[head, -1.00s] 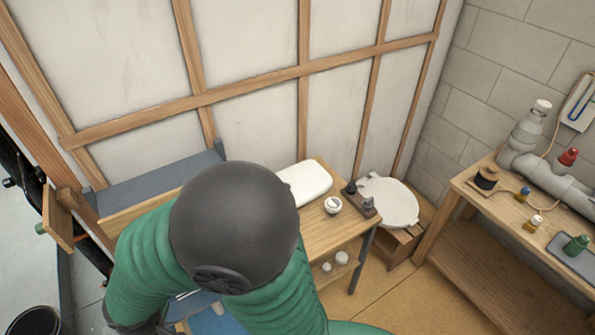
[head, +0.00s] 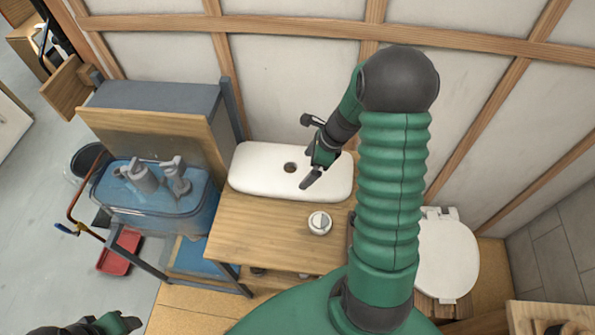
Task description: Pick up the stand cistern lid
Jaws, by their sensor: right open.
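The white cistern lid (head: 255,172), a rounded slab with a dark round hole near its middle, lies flat on the wooden stand (head: 250,230) against the panelled wall. My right gripper (head: 306,150) is open and empty over the right part of the lid. One finger is toward the wall and the other over the lid's face; I cannot tell whether it touches. My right arm hides part of the stand's right side. My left gripper (head: 128,322) shows only partly at the lower left edge, well away from the lid, and its jaws are unclear.
A small white round piece (head: 320,223) sits on the stand in front of the lid. A clear blue tank (head: 150,210) with grey fittings stands to the left. A white toilet seat (head: 448,258) is to the right. A red tray (head: 119,252) lies lower left.

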